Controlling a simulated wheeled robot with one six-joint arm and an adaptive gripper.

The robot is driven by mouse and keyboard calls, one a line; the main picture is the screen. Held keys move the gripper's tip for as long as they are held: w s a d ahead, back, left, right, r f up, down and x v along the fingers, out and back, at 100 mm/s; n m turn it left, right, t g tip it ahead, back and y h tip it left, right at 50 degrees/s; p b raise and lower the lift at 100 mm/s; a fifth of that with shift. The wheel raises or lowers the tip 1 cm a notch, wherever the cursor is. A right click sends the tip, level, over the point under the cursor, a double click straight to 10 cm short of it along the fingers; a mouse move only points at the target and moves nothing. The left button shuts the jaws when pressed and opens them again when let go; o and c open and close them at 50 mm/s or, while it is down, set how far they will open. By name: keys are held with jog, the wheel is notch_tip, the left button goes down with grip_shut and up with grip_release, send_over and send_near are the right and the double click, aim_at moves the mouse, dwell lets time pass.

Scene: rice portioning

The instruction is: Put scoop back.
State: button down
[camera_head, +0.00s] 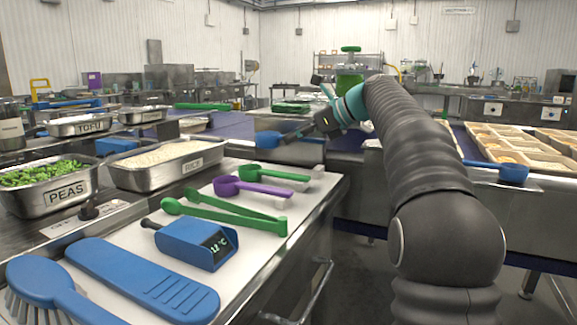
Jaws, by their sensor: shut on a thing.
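A blue scoop (268,139) is in the air above the far end of the near counter, its bowl to the left. My gripper (322,124) is shut on the handle end of this scoop; the fingertips are small and dark in this view. On the white mat (262,240) lie a purple scoop (227,187) and a green scoop (249,172), handles to the right, both apart from my gripper. The rice pan (170,178), filled with white rice, stands left of these scoops.
Green tongs (225,213), a blue thermometer (200,244), a blue spatula (140,277) and a blue brush (45,280) crowd the near mat. Peas (45,201) and tofu (92,127) pans stand left. Another blue scoop (510,172) and trays (520,145) are right.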

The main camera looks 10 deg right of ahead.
jog(key=shift+f+b, duration=0.8)
jog(key=shift+f, duration=2.05)
jog(key=shift+f, duration=0.15)
jog(key=c, duration=1)
grip_release()
jog(key=shift+r, duration=0.2)
jog(key=p+v, duration=0.2)
jog(key=v, duration=1)
jog(key=shift+f, duration=0.1)
